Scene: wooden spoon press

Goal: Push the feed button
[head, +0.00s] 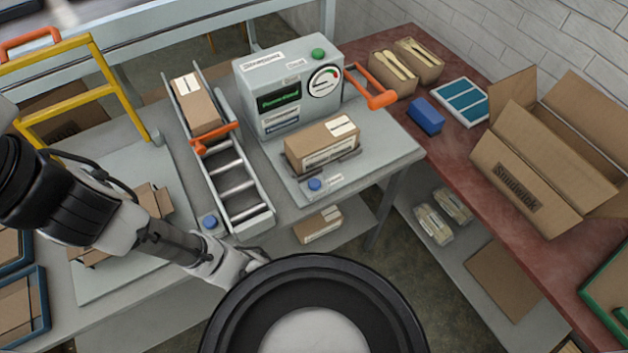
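A blue button (210,222) stands on a small base beside the near end of the roller conveyor (238,190). A second blue button (315,185) with a small label sits on the plate in front of the grey machine (290,85). A green button (319,54) is on top of that machine. The labels are too small to read, so I cannot tell by text which is the feed button. My gripper (250,262) is low in the picture, just below and right of the conveyor-side button, apart from it. Its fingertips are partly hidden and unclear.
A carton (199,105) lies on the conveyor's far end beside an orange handle. Another carton (323,147) sits before the machine. A yellow frame (60,80) stands at left. An orange lever (370,88) juts from the machine. An open box (540,160) is on the red bench (440,160).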

